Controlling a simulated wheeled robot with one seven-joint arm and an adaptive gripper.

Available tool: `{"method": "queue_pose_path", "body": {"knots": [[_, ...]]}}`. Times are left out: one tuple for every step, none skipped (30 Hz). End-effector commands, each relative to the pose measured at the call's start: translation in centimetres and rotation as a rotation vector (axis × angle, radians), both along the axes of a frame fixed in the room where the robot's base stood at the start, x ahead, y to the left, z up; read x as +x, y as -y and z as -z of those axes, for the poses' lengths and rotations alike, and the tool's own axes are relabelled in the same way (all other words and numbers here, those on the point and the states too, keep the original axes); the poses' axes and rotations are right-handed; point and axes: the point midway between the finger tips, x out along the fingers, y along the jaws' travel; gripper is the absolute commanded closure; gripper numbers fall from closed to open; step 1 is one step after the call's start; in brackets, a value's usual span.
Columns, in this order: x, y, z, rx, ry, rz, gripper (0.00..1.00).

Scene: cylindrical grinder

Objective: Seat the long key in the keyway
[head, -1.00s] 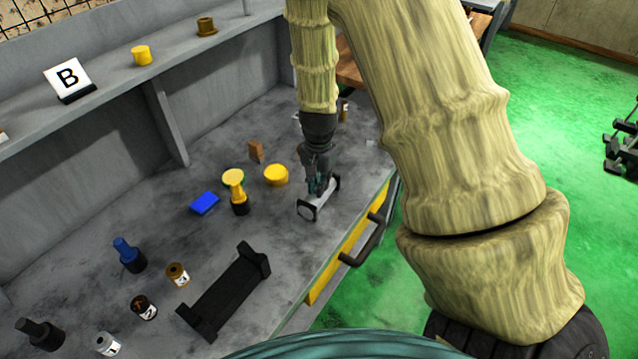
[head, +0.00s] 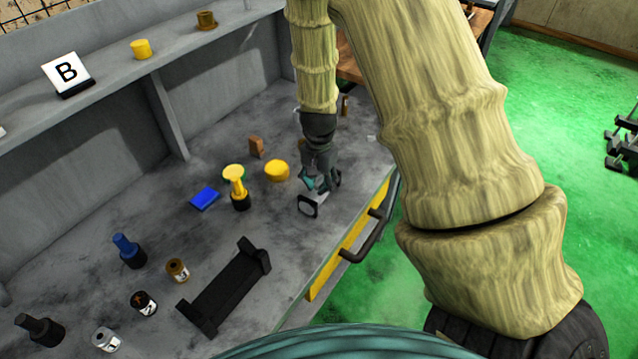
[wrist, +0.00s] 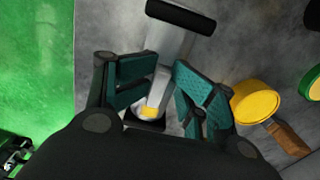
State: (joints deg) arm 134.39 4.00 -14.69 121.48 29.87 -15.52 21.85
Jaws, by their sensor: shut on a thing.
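A pale grey shaft (head: 314,199) lies across a stand with black ends on the bench, near its front edge. In the wrist view the shaft (wrist: 163,45) runs between my fingers, with a black end piece (wrist: 180,16) beyond them. My gripper (head: 320,182) is low over the shaft. In the wrist view its teal fingers (wrist: 160,80) lie on either side of a narrow pale strip, which looks like the long key (wrist: 159,88). The keyway is hidden, and I cannot tell how the key sits in it. A small yellow patch (wrist: 149,111) shows at the near end.
A black cradle (head: 225,287) lies nearer. Several small cylinders stand at lower left. A handle (head: 364,240) juts from the bench front.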

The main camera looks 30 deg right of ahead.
Motion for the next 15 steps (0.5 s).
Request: {"method": "queue_pose_path", "body": {"knots": [[-0.3, -0.1, 0.2, 0.002, -0.005, 0.000, 0.65], [-0.2, -0.1, 0.2, 0.002, -0.005, 0.000, 0.65], [-0.2, -0.1, 0.1, 0.002, -0.005, 0.000, 0.65], [-0.2, -0.1, 0.1, 0.001, -0.004, 0.000, 0.65], [-0.2, 0.0, 0.1, 0.001, -0.004, 0.000, 0.65], [-0.2, 0.0, 0.0, 0.000, -0.004, 0.000, 0.65], [-0.1, 0.0, -0.2, 0.000, -0.004, 0.000, 0.65], [-0.1, 0.0, -0.4, 0.000, -0.002, 0.000, 0.65], [-0.1, 0.0, -0.7, 0.000, -0.002, 0.000, 0.65], [-0.1, 0.0, -1.0, 0.000, -0.001, 0.000, 0.65], [0.0, 0.0, -1.4, 0.000, -0.001, 0.000, 0.65], [0.0, 0.1, -1.7, -0.001, 0.000, 0.000, 0.65], [0.0, 0.1, -2.0, -0.002, 0.001, 0.000, 0.65], [0.1, 0.1, -2.4, -0.002, 0.002, 0.000, 0.65], [0.1, 0.1, -3.0, -0.002, 0.002, -0.001, 0.65]]}}
